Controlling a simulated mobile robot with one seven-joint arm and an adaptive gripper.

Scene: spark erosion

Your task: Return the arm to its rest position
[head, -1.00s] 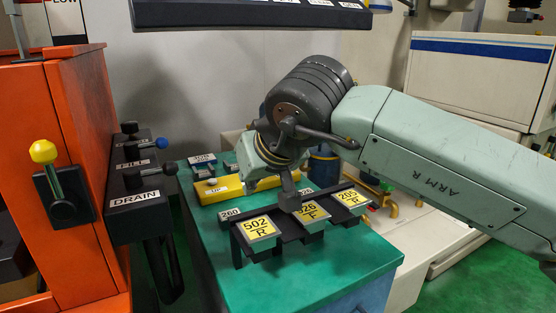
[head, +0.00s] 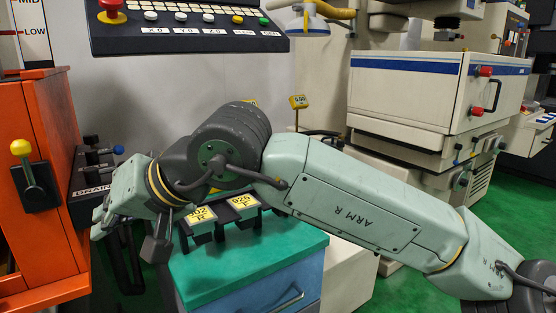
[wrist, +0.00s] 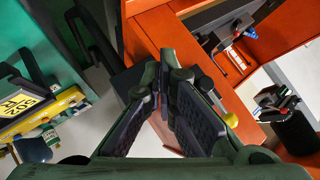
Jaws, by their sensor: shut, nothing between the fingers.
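My arm (head: 355,205), pale green and marked ARM R, reaches from the lower right to the left across the head view. Its dark ribbed joint (head: 230,138) is in front of the bench, and its pale wrist (head: 130,185) hangs left of the labelled blocks, close to the orange machine. In the wrist view my gripper (wrist: 163,78) is shut and empty, its dark pads drawn together in front of the orange machine. In the head view its fingertips cannot be made out clearly.
The orange machine (head: 45,200) with a yellow-knobbed lever (head: 28,170) stands close on the left. Yellow-labelled blocks (head: 201,218) sit in a dark rack on the green bench top (head: 270,258). A control panel (head: 190,32) overhangs above. White machines (head: 430,90) stand behind.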

